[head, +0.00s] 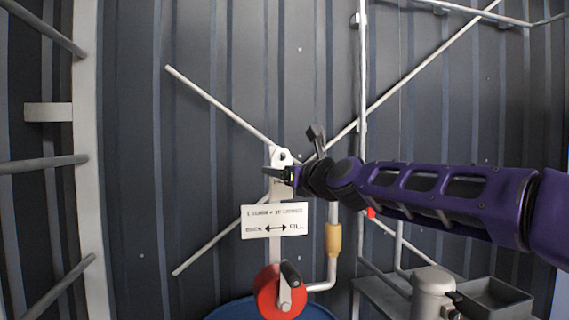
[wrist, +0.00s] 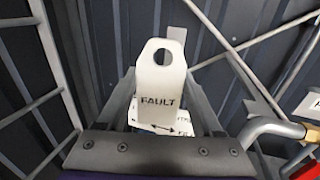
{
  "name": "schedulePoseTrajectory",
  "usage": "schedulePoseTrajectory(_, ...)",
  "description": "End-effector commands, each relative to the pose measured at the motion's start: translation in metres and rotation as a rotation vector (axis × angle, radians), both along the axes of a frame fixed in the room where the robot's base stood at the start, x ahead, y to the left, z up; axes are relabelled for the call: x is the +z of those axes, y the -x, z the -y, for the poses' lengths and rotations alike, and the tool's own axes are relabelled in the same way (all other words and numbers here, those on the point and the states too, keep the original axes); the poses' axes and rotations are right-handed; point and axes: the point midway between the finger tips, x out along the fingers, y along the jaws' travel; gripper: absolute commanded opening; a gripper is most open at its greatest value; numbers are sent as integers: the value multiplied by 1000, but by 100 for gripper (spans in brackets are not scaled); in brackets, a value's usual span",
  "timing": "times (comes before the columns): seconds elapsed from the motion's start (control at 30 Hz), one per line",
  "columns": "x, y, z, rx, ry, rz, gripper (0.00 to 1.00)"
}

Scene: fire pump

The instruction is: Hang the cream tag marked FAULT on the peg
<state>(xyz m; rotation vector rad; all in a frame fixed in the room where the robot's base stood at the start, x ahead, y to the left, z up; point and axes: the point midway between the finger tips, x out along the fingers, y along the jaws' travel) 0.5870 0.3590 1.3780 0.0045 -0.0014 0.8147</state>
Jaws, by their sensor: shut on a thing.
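The cream tag marked FAULT (wrist: 160,76) stands upright between my fingers in the wrist view, its round hole at the top and its lettering facing the camera. My gripper (wrist: 160,108) is shut on the lower part of the tag. In the head view my gripper (head: 279,173) is in front of the wall brace crossing, and the top of the tag (head: 281,155) shows above the fingers. A small pale piece shows just behind the tag's top in the wrist view; I cannot tell whether it is the peg. I cannot clearly make out the peg in either view.
A white sign (head: 275,220) with a double arrow hangs below my gripper. A red crank wheel (head: 270,293) is under it, above a blue drum (head: 232,311). A bent pipe with a tan sleeve (head: 333,240) stands right. A grey tray (head: 497,298) is lower right.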

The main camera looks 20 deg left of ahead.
Motion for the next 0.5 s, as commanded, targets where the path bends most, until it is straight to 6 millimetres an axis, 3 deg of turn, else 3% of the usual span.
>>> schedulePoseTrajectory(0.5, 0, -26, -17, 1, 1, -1, 15)
